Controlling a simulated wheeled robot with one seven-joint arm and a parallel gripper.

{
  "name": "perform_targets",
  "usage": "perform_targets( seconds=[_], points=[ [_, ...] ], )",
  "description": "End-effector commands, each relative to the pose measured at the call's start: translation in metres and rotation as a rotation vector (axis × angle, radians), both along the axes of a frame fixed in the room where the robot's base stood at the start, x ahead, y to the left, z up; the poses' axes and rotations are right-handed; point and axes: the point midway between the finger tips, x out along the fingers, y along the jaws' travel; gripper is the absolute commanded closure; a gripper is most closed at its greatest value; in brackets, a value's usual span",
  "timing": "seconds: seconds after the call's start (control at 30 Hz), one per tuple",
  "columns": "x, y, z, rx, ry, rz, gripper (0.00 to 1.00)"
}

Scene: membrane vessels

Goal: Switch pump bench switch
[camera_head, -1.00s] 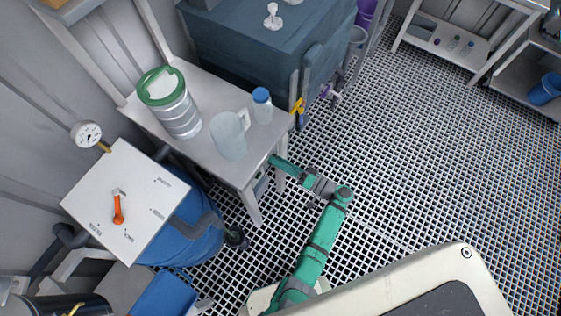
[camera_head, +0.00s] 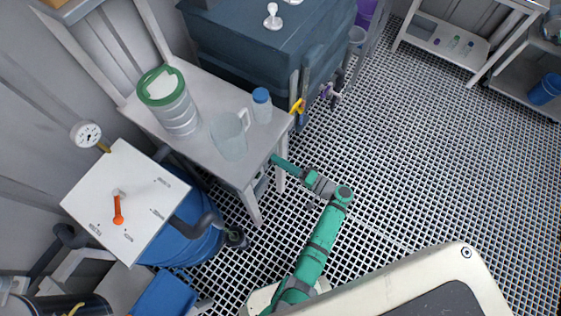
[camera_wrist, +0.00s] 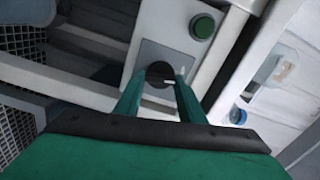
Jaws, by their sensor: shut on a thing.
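The bench switch is a dark round knob (camera_wrist: 160,73) on a light grey panel (camera_wrist: 168,55) in the wrist view, with a white mark at its right side. A green button (camera_wrist: 203,27) sits on the same housing, above and to the right. My gripper (camera_wrist: 158,82) has its two green fingers closed on the knob, one on each side; the fingers partly cover it. In the head view, my green arm reaches to the front right edge of the grey table (camera_head: 190,150). The gripper and the switch are hidden under that tabletop there.
On the table stand a green-lidded vessel (camera_head: 178,112), a clear jug (camera_head: 229,138) and a blue-capped bottle (camera_head: 262,105). A white panel with an orange lever (camera_head: 118,208) is at the left. A table leg (camera_head: 250,204) stands close to my arm. The grated floor at right is clear.

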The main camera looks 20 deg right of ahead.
Motion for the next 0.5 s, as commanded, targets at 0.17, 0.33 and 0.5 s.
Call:
perform_targets(
  seconds=[0.17, 0.33, 0.5],
  points=[
    [-0.0001, -0.0001, -0.0014, 0.133, 0.105, 0.0, 0.86],
    [-0.0002, -0.0001, -0.0023, 0.258, 0.203, 0.0, 0.86],
    [-0.0005, -0.0002, -0.003, 0.372, 0.292, -0.001, 0.86]
  ],
)
